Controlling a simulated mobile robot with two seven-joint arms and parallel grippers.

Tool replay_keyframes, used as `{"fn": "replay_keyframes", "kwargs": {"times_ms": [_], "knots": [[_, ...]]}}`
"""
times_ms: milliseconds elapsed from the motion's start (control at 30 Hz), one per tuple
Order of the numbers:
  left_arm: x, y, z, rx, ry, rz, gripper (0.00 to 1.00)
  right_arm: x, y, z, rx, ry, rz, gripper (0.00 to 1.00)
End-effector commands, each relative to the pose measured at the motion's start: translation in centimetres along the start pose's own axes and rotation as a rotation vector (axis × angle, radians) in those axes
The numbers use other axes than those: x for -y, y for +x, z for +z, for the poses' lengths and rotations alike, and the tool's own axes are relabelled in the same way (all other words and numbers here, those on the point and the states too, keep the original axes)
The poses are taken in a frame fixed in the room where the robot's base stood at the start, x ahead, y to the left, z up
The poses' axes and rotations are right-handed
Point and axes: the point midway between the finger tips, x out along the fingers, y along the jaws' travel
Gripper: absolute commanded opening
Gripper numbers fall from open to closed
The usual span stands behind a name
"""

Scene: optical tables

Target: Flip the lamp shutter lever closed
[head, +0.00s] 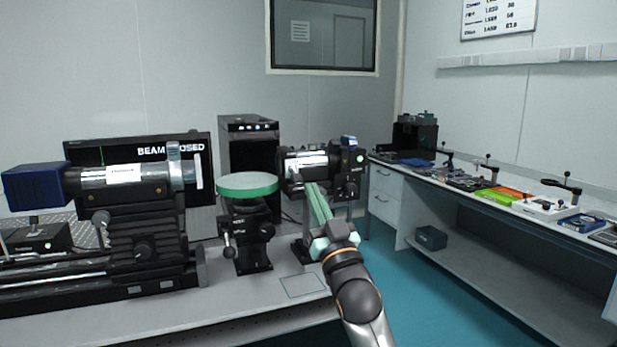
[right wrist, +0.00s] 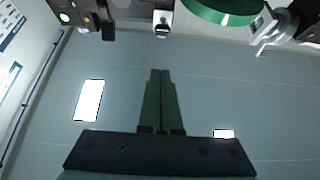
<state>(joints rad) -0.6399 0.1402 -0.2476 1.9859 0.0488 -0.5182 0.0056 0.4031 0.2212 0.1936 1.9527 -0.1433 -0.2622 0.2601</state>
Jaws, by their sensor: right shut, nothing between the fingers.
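Two dark barrel-shaped instruments stand on the bench. The left one (head: 125,174) has a blue housing at its left end and an upright grey tab (head: 174,165) near its right end. The right one (head: 349,177) has a silver barrel, a blue top part and a green light. I cannot tell for certain which part is the shutter lever. My right gripper (head: 313,188) is shut and empty, its green fingers in front of the right instrument. In the right wrist view its fingers (right wrist: 160,72) lie together, below a small silver part (right wrist: 162,21); contact is not clear. My left gripper is not in view.
A green-rimmed round platform (head: 247,190) stands between the instruments, close left of my right gripper. A monitor behind reads "BEAM ...OSED", partly covered. A side bench (head: 480,239) with several small items runs along the right wall. Blue floor lies between the benches.

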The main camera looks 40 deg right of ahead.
Motion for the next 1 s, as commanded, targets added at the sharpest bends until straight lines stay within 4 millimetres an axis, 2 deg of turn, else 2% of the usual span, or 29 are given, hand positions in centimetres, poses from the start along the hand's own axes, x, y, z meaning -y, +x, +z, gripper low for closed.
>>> {"fn": "replay_keyframes", "kwargs": {"times_ms": [100, 300, 1000], "knots": [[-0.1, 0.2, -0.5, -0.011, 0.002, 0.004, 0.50, 0.0, -1.7, 0.6, 0.001, 0.001, 0.000, 0.00], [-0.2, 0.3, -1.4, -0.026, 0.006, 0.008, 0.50, 0.0, -2.8, 0.8, -0.002, 0.000, 0.001, 0.00], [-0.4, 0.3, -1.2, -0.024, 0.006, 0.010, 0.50, 0.0, -2.9, 0.8, -0.001, 0.000, 0.000, 0.00]]}}
